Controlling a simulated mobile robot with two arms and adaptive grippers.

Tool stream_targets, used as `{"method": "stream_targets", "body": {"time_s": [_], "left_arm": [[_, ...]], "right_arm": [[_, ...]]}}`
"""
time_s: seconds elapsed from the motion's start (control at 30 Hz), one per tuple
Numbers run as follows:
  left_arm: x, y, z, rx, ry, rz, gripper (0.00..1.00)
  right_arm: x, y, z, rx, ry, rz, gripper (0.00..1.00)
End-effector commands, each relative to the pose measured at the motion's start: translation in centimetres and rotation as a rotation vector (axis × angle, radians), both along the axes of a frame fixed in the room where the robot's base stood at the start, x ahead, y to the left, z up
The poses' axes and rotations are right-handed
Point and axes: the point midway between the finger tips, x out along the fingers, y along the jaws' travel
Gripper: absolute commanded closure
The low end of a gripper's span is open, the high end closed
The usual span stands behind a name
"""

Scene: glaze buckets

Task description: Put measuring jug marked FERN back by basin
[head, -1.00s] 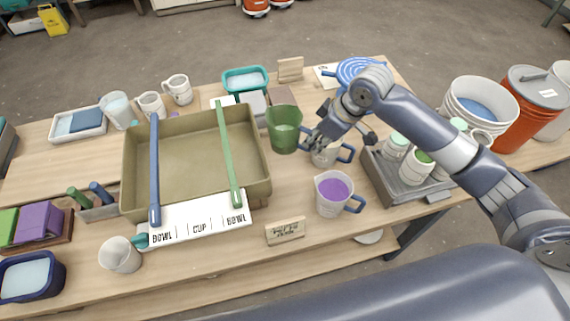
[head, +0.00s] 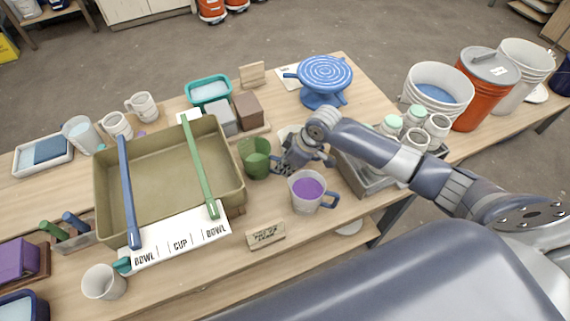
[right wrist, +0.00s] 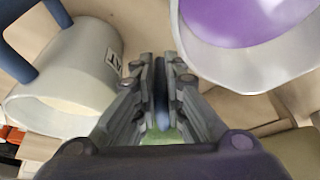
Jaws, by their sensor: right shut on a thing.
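My right gripper (head: 287,165) is shut on the blue handle of a green measuring jug (head: 255,160). The jug is upright, just right of the olive basin (head: 238,195). I cannot tell whether its base touches the table. No lettering on it can be read. In the right wrist view my gripper (right wrist: 160,75) has the blue handle between its fingers, with a bit of the green jug (right wrist: 165,138) below. A pale jug with purple contents (head: 306,198) stands close to the gripper's right. My left gripper is not in view.
Another pale jug (right wrist: 75,75), with a partly visible label, is beside the gripper in the right wrist view. A grey tray of jars (head: 368,180) stands right, a blue turntable (head: 325,75) behind. A small sign (head: 266,236) stands in front. Grey and brown blocks (head: 248,107) sit behind the jug.

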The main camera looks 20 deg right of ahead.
Motion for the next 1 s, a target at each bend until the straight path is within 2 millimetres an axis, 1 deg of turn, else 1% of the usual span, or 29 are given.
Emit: {"method": "stream_targets", "body": {"time_s": [0.2, 0.23, 0.3, 0.6, 0.73, 0.87, 1.0], "left_arm": [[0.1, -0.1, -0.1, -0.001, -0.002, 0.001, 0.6], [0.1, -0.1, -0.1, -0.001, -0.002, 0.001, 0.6], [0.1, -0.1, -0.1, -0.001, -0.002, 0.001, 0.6], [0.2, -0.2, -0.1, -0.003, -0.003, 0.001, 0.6], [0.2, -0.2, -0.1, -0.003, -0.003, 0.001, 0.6], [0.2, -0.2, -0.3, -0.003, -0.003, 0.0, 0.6], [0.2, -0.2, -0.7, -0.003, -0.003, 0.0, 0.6]], "right_arm": [[0.1, 0.1, -0.2, 0.002, -0.002, 0.0, 1.0], [0.0, 0.0, -0.2, 0.0, 0.0, 0.0, 0.83], [0.0, 0.0, -0.2, 0.001, 0.001, 0.0, 0.7], [0.0, 0.0, -0.2, 0.001, 0.001, 0.0, 0.7], [-0.1, -0.1, 0.3, 0.0, 0.0, 0.0, 0.7], [-0.5, -0.6, 1.8, 0.0, -0.002, 0.001, 0.7], [-1.2, -1.4, 4.2, 0.0, -0.003, 0.001, 0.7]]}}
